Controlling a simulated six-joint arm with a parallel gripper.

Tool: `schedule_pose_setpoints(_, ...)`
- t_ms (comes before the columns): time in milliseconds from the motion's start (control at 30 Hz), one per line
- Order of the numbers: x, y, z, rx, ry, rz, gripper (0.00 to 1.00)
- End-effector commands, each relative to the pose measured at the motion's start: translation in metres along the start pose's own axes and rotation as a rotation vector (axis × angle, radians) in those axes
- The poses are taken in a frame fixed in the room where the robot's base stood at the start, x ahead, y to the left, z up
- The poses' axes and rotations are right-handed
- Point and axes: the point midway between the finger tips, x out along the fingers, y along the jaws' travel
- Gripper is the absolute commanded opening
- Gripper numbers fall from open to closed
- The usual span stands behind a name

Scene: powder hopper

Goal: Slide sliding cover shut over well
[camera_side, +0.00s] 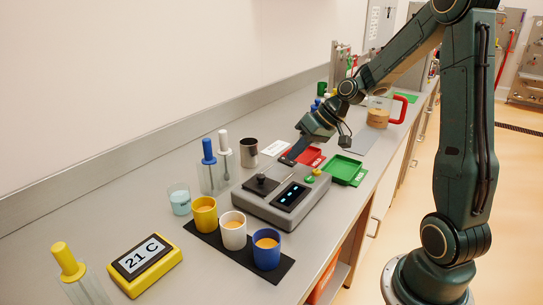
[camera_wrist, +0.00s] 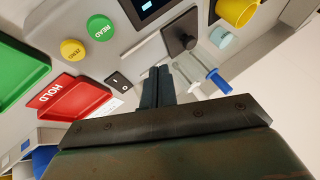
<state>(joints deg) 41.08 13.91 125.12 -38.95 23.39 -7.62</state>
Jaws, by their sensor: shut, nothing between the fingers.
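The sliding cover (camera_side: 262,185) is a small black plate with a short knob, on the top of a grey bench instrument (camera_side: 285,214). In the wrist view the cover (camera_wrist: 177,30) is near the top, just beyond my fingertips. The well is not clearly visible, and I cannot tell how much of it the cover hides. My gripper (camera_side: 288,161) is shut and empty, above the instrument's back edge and apart from the cover. In the wrist view its two dark fingers (camera_wrist: 155,76) are together and point toward the instrument.
The instrument has a lit display (camera_side: 292,195), a green READ button (camera_wrist: 101,28) and a yellow ZERO button (camera_wrist: 73,50). Red HOLD tray (camera_wrist: 72,97) and green tray (camera_side: 345,170) stand beyond. Yellow, white and blue cups (camera_side: 266,250) stand in front on a black mat.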

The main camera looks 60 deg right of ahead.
Motion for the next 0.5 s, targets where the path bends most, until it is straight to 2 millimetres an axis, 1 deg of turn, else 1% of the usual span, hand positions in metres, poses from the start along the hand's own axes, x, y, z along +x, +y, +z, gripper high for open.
schedule_pose_setpoints(33,-0.010,0.001,-0.001,0.000,0.005,0.003,0.00)
schedule_pose_setpoints(200,-0.034,0.001,-0.001,0.001,0.004,0.002,0.00)
schedule_pose_setpoints(300,-0.044,0.001,-0.001,0.000,0.003,0.001,0.00)
schedule_pose_setpoints(500,-0.053,0.001,-0.001,0.001,0.001,0.001,0.00)
